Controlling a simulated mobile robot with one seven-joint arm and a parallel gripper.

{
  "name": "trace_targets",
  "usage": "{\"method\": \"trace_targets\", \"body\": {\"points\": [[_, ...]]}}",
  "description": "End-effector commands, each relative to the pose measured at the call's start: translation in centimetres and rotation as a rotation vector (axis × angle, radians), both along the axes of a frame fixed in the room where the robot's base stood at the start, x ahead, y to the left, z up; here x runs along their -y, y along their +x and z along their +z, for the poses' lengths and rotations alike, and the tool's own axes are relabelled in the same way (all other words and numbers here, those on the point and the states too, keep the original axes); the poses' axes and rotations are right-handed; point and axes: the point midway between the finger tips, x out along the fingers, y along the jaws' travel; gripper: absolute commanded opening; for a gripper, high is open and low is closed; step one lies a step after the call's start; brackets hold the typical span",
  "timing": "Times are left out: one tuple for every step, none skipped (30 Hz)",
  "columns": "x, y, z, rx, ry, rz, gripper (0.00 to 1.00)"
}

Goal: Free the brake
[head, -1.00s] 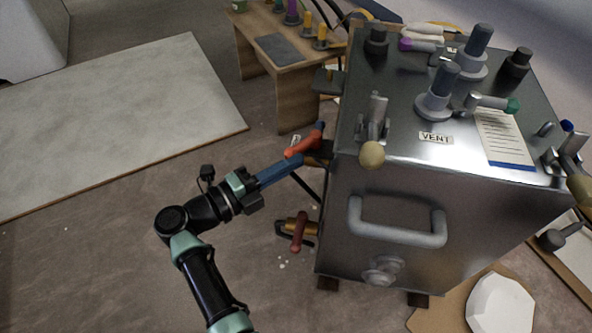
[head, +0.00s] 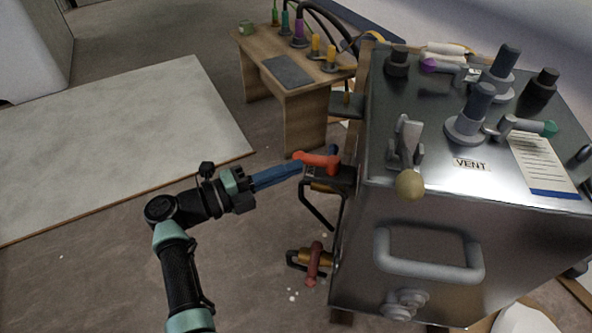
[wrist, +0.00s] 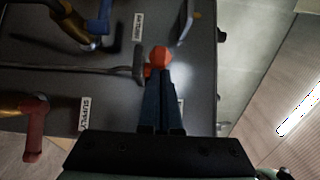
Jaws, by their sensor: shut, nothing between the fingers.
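My gripper (head: 299,168) is shut and empty, with its blue fingers pointing at the left side of the metal cabinet (head: 400,225). An orange-red handle (head: 318,160) sits at the fingertips. In the wrist view the closed fingers (wrist: 161,75) end right at its orange end (wrist: 160,57); I cannot tell whether they touch. A darker red handle on a brass body (head: 314,262) is lower on the same side, and it also shows in the wrist view (wrist: 35,130). A blue handle (wrist: 100,25) is mostly hidden in the head view. No label that I can read says brake.
The cabinet top carries a lever with a yellowish knob (head: 410,186), a VENT label (head: 471,165) and several dark posts. A wooden bench (head: 305,100) stands behind. A pale board (head: 110,140) lies on the floor at left.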

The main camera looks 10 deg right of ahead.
Motion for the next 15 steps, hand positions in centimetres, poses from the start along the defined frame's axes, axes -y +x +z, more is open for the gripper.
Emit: {"method": "trace_targets", "body": {"points": [[-0.10,0.33,-0.06,-0.001,0.002,0.009,0.00],[-0.12,0.41,-0.04,0.000,0.002,0.010,0.00],[-0.14,0.54,-0.03,0.000,0.002,0.011,0.00],[-0.14,0.62,-0.03,0.001,0.003,0.012,0.00],[-0.15,0.70,-0.03,0.001,0.003,0.013,0.00],[-0.14,0.79,-0.02,0.001,0.003,0.013,0.00],[-0.11,0.83,-0.02,0.002,0.002,0.013,0.00],[-0.07,0.88,-0.03,0.001,0.001,0.012,0.00],[-0.04,0.94,-0.04,0.001,0.001,0.012,0.00],[-0.03,0.98,-0.04,0.001,0.001,0.012,0.00],[-0.02,1.03,-0.03,0.001,0.001,0.012,0.00],[-0.01,1.08,-0.02,0.001,0.001,0.012,0.00],[0.01,1.11,-0.01,0.002,0.002,0.012,0.00],[0.02,1.15,0.00,0.002,0.002,0.012,0.00],[0.03,1.18,0.02,0.002,0.002,0.012,0.00]]}}
